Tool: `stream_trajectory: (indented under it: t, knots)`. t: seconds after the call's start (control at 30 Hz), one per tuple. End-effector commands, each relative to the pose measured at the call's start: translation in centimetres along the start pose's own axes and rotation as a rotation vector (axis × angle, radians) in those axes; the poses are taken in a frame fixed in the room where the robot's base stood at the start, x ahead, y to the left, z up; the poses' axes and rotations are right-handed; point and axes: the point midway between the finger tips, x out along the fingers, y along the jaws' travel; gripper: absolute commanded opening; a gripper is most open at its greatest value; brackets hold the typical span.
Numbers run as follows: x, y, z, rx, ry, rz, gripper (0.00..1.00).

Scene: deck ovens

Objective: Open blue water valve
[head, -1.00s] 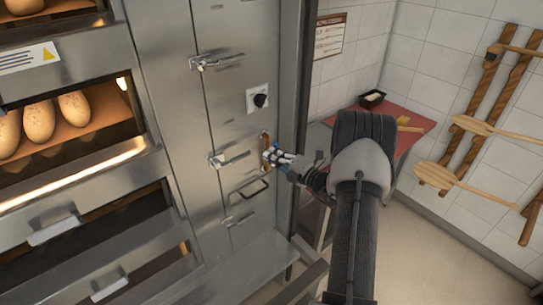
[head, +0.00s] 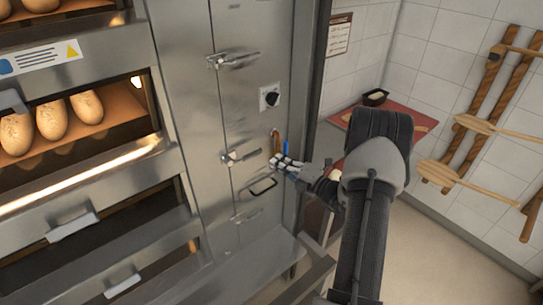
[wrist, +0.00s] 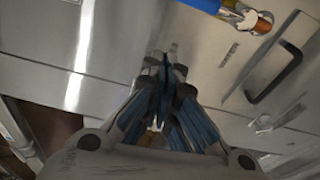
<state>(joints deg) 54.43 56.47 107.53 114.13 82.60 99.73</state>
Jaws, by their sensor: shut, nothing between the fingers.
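The blue valve lever (head: 286,147) stands roughly upright beside a copper pipe (head: 276,139) on the steel oven's side panel. In the wrist view, the blue lever (wrist: 203,5) enters from the top edge and joins a metal valve body (wrist: 240,17) with a copper end. My gripper (head: 275,160) is just below the lever in the head view. In the wrist view, the fingertips (wrist: 166,62) are together and empty, below and left of the lever, with a visible gap between them.
A black handle (wrist: 273,72) is right of my gripper in the wrist view. Latches (head: 240,157) and a black knob (head: 271,98) are on the panel nearby. Oven decks with loaves (head: 52,119) are at left. A red-topped table (head: 345,118) stands behind my arm.

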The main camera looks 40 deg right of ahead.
Motion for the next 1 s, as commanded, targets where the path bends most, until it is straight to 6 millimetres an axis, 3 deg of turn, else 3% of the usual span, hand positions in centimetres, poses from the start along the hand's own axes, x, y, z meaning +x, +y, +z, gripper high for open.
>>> stream_trajectory:
  t: [0.1, 0.3, 1.0]
  knots:
    - [-2.8, -0.1, 0.2, 0.002, -0.007, -0.001, 0.00]
    - [-5.2, -0.1, 0.1, 0.002, -0.004, 0.000, 0.00]
    - [-5.7, -0.1, 0.0, -0.002, 0.000, 0.000, 0.00]
